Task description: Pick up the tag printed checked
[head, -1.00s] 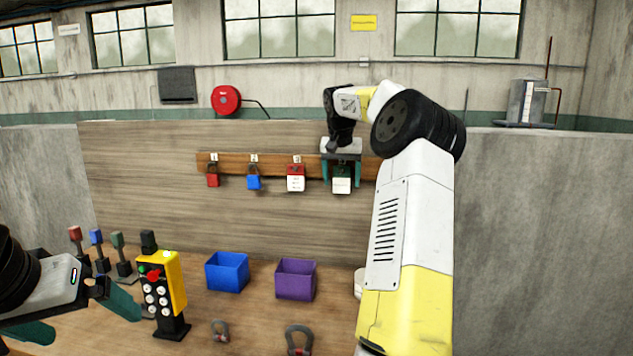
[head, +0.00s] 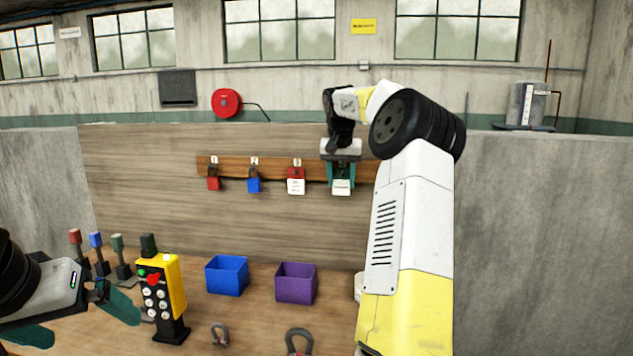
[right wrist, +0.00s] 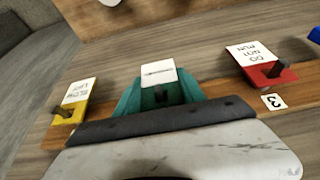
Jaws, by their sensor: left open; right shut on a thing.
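A tag with a white face (head: 341,187) hangs at the right part of the wooden rail (head: 225,168); its lettering is too small to read. In the right wrist view the same white face (right wrist: 158,71) shows between teal fingers, its print not legible. My right gripper (head: 341,174) is shut on this tag, at the rail. My left gripper (head: 88,318) is open and empty at the lower left, near the yellow control box (head: 172,285).
A red-and-white tag (right wrist: 262,65) reading "DO NOT RUN" and a yellow one (right wrist: 76,100) flank the held tag. A blue padlock (head: 253,185) and a red padlock (head: 213,183) hang further left. Blue (head: 227,275) and purple (head: 296,283) bins stand on the bench.

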